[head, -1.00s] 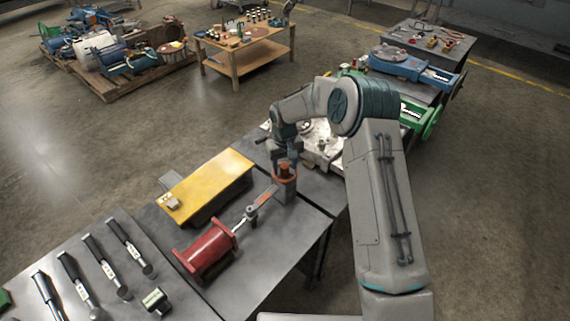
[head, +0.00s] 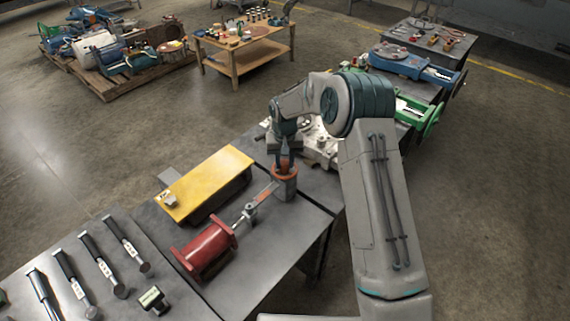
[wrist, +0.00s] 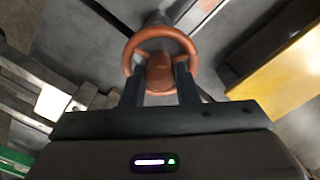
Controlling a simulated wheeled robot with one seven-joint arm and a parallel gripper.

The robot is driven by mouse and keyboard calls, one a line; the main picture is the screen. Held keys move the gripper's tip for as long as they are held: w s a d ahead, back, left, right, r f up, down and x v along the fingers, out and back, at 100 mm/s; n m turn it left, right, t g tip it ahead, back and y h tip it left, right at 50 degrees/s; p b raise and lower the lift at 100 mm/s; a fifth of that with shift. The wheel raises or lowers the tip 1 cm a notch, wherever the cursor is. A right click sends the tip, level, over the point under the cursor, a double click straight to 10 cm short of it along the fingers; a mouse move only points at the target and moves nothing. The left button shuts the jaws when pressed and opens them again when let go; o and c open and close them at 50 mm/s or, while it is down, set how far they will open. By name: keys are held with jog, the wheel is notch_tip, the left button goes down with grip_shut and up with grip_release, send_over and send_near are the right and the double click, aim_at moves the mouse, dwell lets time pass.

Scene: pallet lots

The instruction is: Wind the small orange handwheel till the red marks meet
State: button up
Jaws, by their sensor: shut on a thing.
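The small orange handwheel (head: 285,171) sits on top of a short grey cylindrical post on the dark bench, in the middle of the head view. In the wrist view the orange rim (wrist: 133,50) shows as a ring around an orange hub (wrist: 160,72). My gripper (head: 285,161) points down at the wheel from above. In the wrist view its two dark fingers (wrist: 160,82) stand on either side of the hub, inside the ring, closed on it. I cannot make out the red marks in either view.
A red cylinder (head: 205,249) with a rod and orange-ended link lies in front of the wheel. A yellow-topped block (head: 207,182) stands to its left. Several black-handled tools (head: 115,245) lie at the lower left. A pale machined part (head: 318,150) sits behind.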

aim_at(285, 163)
jog(key=m+b, duration=0.2)
jog(key=m, duration=0.4)
jog(key=shift+m, duration=0.3)
jog(key=m+b, duration=0.1)
jog(key=m, duration=0.5)
dwell(0.4)
jog(key=o, duration=1)
jog(key=shift+c, duration=0.2)
notch_tip(285, 163, up, 14)
jog(key=shift+f, duration=0.1)
